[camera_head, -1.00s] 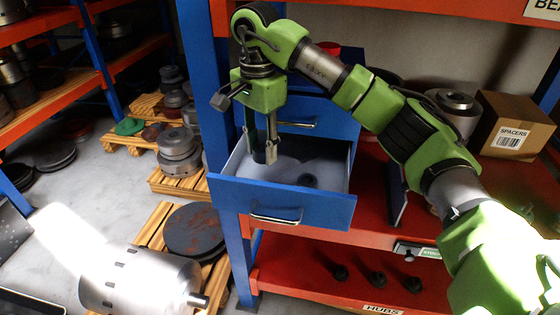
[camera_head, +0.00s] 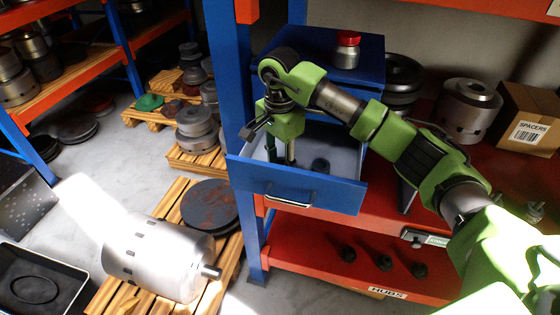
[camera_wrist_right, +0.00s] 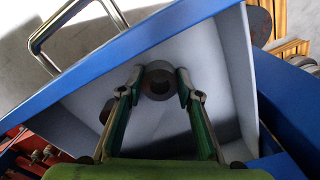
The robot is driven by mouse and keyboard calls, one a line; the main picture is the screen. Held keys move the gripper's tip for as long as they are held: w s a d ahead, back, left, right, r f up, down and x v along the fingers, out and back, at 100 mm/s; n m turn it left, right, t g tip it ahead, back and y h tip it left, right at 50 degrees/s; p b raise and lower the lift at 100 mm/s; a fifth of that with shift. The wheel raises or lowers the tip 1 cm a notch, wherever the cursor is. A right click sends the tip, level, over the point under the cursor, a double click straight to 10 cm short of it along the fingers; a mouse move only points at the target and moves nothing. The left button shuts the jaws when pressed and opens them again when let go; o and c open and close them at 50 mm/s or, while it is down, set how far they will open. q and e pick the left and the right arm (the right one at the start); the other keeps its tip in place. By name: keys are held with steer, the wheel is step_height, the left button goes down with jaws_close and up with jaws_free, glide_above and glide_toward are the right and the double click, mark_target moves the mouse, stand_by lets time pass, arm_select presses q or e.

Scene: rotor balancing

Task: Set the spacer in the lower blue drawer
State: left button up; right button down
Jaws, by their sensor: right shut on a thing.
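The lower blue drawer (camera_head: 335,194) is pulled out of its cabinet; its pale inside also fills much of the right wrist view, behind its blue edge (camera_wrist_right: 130,42). My right gripper (camera_head: 281,154) points down into the drawer. In the right wrist view, my right gripper (camera_wrist_right: 160,88) is shut on a dark ring-shaped spacer (camera_wrist_right: 158,82), low over or on the drawer floor; I cannot tell whether it touches. Another dark round piece (camera_head: 320,165) lies in the drawer, partly hidden by a finger in the wrist view. My left gripper is not in view.
A red-lidded jar (camera_head: 347,50) stands on the blue cabinet top (camera_head: 300,45). A box labelled SPACERS (camera_head: 525,125) and a metal hub (camera_head: 468,110) sit on the red shelf to the right. A big silver rotor (camera_head: 155,258) lies on a pallet at the left.

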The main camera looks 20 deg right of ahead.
mark_target(279, 163)
steer(key=shift+f, duration=0.15)
steer(key=c, duration=1.5)
jaws_free()
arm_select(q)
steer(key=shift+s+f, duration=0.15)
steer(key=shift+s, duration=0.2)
arm_select(e)
steer(key=shift+o, duration=0.2)
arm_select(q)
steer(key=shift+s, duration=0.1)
arm_select(e)
steer(key=shift+r, duration=0.2)
steer(key=shift+w+r, duration=0.1)
steer(key=shift+r, duration=0.1)
step_height(279, 163, up, 7)
steer(key=b, duration=0.3)
steer(key=shift+b, duration=0.3)
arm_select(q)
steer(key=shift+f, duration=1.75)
arm_select(e)
steer(key=shift+r, duration=2.25)
